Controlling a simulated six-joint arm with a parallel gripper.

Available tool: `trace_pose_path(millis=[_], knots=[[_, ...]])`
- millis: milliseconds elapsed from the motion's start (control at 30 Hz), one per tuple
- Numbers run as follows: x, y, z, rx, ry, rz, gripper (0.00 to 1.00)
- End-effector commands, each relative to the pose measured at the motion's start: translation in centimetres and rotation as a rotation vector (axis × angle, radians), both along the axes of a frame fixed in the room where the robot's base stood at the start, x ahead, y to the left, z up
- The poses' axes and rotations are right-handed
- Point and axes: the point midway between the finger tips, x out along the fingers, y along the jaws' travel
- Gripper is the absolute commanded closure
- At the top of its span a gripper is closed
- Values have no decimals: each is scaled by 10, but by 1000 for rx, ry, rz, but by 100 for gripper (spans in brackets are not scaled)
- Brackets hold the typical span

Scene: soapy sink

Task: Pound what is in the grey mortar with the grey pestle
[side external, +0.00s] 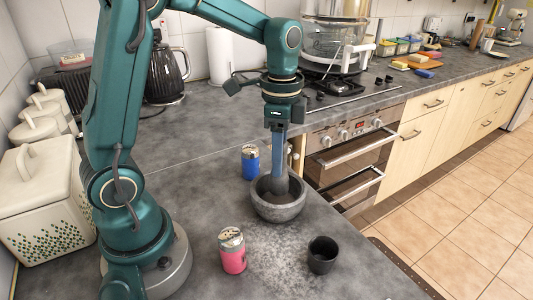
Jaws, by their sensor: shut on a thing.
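The grey mortar (277,206) stands on the dark grey worktop, in front of my arm's end. My gripper (279,165) points straight down over it, shut on the grey pestle (281,186). The pestle is upright, with its lower part inside the mortar's bowl. The contents of the mortar and the pestle's bottom tip are hidden by the rim, so I cannot tell whether the tip touches the bottom.
A blue shaker (250,162) stands just behind the mortar on the left. A pink shaker (232,251) and a black cup (322,255) stand in front. Pale powder is scattered on the worktop between them. The oven (350,160) and worktop edge lie to the right.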

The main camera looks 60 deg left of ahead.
Motion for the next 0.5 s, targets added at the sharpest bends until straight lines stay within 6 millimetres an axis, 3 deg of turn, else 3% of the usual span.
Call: trace_pose_path(millis=[300, 500], knots=[[1, 0, 20, 0, -3, 0, 100], [0, 0, 23, 0, -1, 0, 100]])
